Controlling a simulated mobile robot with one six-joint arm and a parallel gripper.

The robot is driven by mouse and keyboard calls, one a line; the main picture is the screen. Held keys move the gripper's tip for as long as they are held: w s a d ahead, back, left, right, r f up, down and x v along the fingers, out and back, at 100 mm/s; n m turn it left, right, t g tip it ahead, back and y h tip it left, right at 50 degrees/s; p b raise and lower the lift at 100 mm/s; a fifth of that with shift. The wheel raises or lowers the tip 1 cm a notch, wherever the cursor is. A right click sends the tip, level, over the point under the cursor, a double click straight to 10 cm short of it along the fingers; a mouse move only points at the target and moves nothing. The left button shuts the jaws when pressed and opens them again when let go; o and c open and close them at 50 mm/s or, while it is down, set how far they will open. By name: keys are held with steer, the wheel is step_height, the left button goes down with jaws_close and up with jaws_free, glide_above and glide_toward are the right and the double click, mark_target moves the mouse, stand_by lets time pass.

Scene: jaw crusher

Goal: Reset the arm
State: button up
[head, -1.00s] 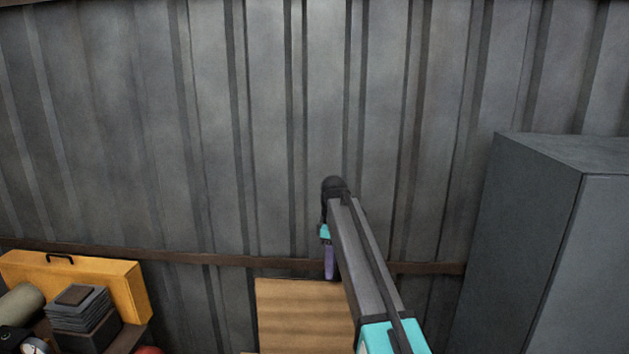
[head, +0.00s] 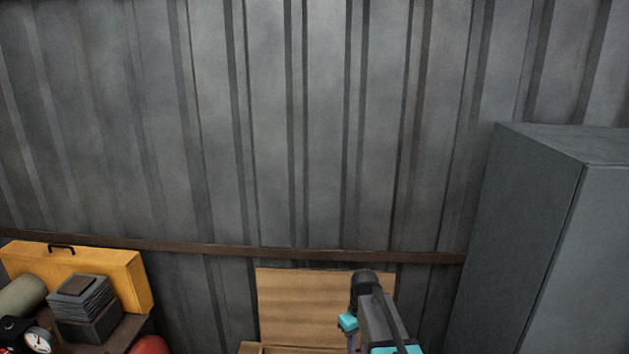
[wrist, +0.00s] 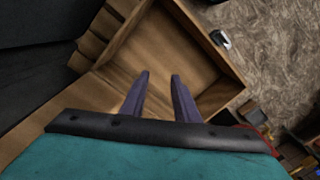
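My arm (head: 375,315) shows at the bottom of the head view, right of the middle, in front of a wooden box. My gripper (wrist: 159,77) shows in the wrist view with its two purple fingers apart and nothing between them. The fingers are over the open wooden box (wrist: 215,50). In the head view the fingertips are mostly hidden below the arm and the picture's bottom edge.
A grey cabinet (head: 530,230) stands at the right. At the left a shelf (head: 125,335) holds a yellow case (head: 110,275), a dark stack (head: 82,300) and a gauge (head: 39,340). A corrugated wall (head: 270,120) is behind.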

steer(key=s+d+f+m+g+b, duration=0.2)
steer(key=s+f+b, duration=0.3)
steer(key=s+f, duration=1.3)
steer(key=s+d+f+m+g+b, duration=0.2)
steer(key=s+f+m+g+b, duration=0.1)
steer(key=s+f, duration=1.6)
steer(key=shift+s+f+m+b, duration=0.2)
steer(key=shift+s+m+b, duration=0.3)
steer(key=shift+s+b, duration=0.6)
steer(key=shift+s, duration=0.2)
